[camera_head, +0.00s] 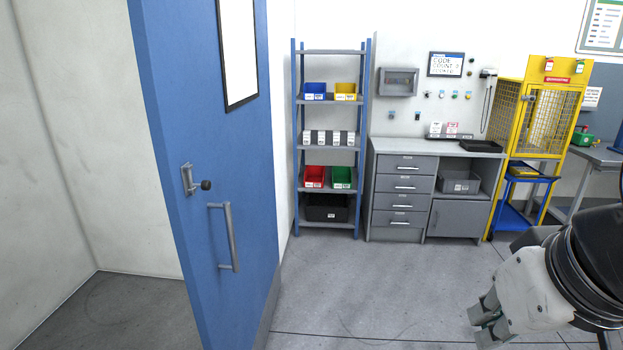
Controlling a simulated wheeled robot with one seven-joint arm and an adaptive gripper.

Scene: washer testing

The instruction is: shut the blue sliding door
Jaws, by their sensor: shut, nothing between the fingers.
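The blue sliding door (234,152) stands upright at the left of the head view, with a grey pull handle (228,237), a latch with a dark knob (196,180) above it and a white framed panel at the top. To its left is an open gap (105,130) onto a pale-walled space. My gripper (486,322) is at the lower right, shut and empty, well apart from the door and its handle. The lower end of the door is cut off by the picture's edge.
A shelf rack (330,155) with coloured bins stands behind the door. A grey drawer cabinet (404,195) and a yellow mesh cage (540,110) stand along the back wall. The floor (380,290) between the door and my gripper is clear.

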